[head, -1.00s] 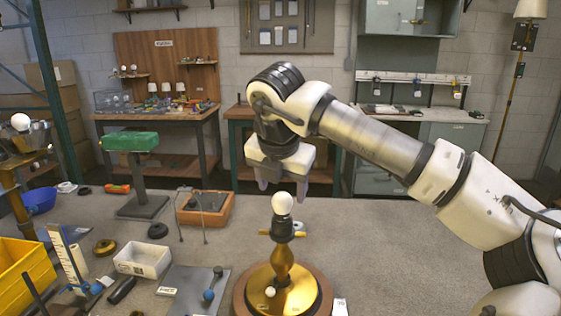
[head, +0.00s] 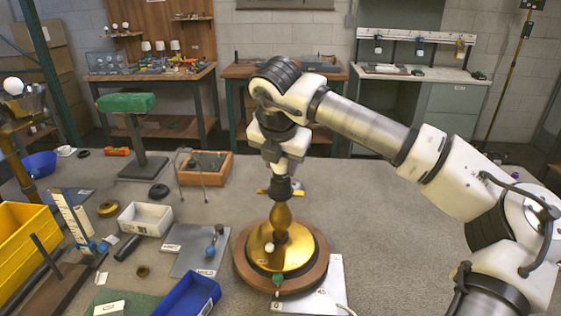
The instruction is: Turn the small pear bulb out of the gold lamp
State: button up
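The gold lamp (head: 281,216) stands upright, with a dark socket (head: 280,188) on top of its stem and a gold dome on a round wooden base (head: 243,268). My gripper (head: 282,172) points down right over the socket, in line with the stem, and is seen nearly edge-on. The small pear bulb is hidden behind or between the fingers. I cannot tell whether the fingers touch it or are closed on it.
A white plate (head: 325,283) lies under the lamp's base. At left are a white box (head: 145,218), a grey mat (head: 190,257), a blue bin (head: 188,298) and a yellow bin (head: 22,250). An orange-brown tray (head: 214,176) stands behind. The table right of the lamp is clear.

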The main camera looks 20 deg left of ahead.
jog(key=shift+c, duration=1)
jog(key=n+y, duration=0.1)
jog(key=n, duration=0.2)
jog(key=shift+g, duration=0.3)
jog(key=n+g+y, duration=0.1)
jog(key=n, duration=0.3)
jog(key=shift+r, duration=0.1)
jog(key=shift+p, duration=0.3)
jog(key=n+g+y+p, duration=0.1)
jog(key=n, duration=0.1)
jog(key=shift+r+n, duration=0.15)
jog(key=shift+n, duration=0.25)
jog(key=n+g+p, duration=0.1)
jog(key=n+p, duration=0.1)
jog(key=n, duration=0.2)
jog(key=shift+g, duration=0.3)
